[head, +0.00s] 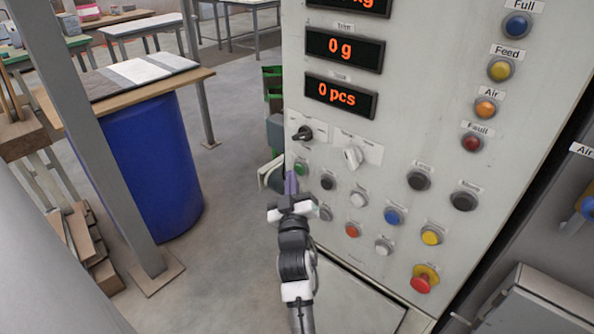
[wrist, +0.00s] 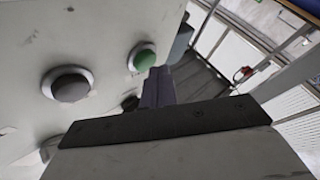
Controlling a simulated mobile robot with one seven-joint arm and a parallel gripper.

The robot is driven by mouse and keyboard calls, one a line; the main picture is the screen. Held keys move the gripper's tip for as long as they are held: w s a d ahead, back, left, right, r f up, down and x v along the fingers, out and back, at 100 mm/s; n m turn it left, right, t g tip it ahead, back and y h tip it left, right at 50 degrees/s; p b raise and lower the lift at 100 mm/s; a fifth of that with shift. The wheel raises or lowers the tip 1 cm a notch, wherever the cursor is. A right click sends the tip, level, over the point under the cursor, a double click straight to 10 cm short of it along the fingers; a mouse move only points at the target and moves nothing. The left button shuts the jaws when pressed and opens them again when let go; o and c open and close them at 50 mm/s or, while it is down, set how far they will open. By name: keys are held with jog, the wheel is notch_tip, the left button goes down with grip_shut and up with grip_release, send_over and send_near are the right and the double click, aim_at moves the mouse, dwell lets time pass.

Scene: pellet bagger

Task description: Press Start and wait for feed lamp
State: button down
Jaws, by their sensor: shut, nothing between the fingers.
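The grey control panel (head: 430,110) stands at the right in the head view. A green button (head: 300,169), its label not readable, is near the panel's left edge. It also shows in the wrist view (wrist: 145,58). My gripper (head: 291,183) is shut and empty, its tip close to the green button. In the wrist view the fingertips (wrist: 158,82) appear just below and right of the button; I cannot tell whether they touch it. The yellow Feed lamp (head: 500,70) is at the panel's upper right, below the blue Full lamp (head: 517,26). It shows no clear glow.
A dark button (head: 328,182) and several other buttons sit right of the green one. A red mushroom button (head: 422,283) is lower right. Displays read 0 g and 0 pcs. A blue drum (head: 150,160) and post stand left; floor between is clear.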

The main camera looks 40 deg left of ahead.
jog(key=shift+w, duration=0.4)
dwell(0.6)
jog(key=shift+s, duration=0.75)
jog(key=s+b, duration=0.2)
jog(key=s, duration=0.4)
jog(key=shift+a+b, duration=0.25)
jog(key=shift+b, duration=0.05)
jog(key=shift+r, duration=0.1)
dwell(0.7)
